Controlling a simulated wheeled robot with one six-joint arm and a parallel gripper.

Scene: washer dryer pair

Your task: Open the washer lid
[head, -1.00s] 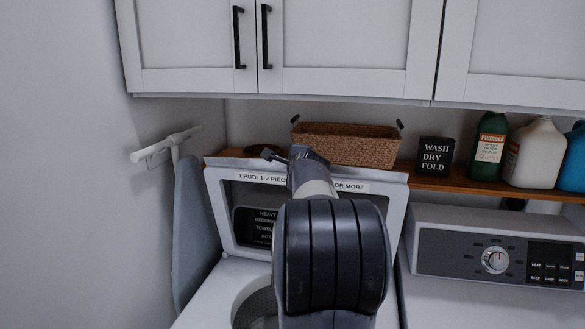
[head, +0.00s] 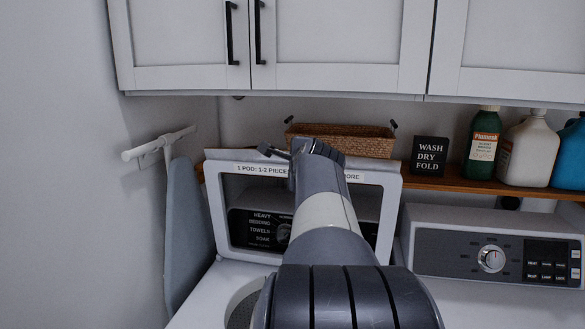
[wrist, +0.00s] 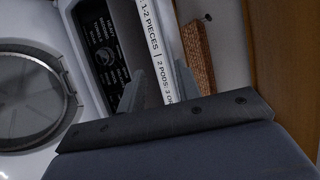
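The washer lid (head: 216,225) stands up at the back of the washer (head: 210,290), roughly upright, with a dark window and a label strip along its top edge. My gripper (head: 284,152) is at the lid's top edge in the head view, and my arm covers part of the lid. In the wrist view, the gripper's two fingers (wrist: 158,88) are apart, with the labelled lid edge (wrist: 153,45) showing between them. I cannot tell whether they touch it. The round drum opening (wrist: 28,95) is uncovered at the left; it is partly visible in the head view (head: 243,305).
A wooden shelf (head: 452,181) behind holds a wicker basket (head: 345,142), a black sign (head: 430,157) and several bottles. White cabinets (head: 340,45) hang above. The dryer (head: 420,292) stands at the right and an ironing board (head: 184,225) at the left wall.

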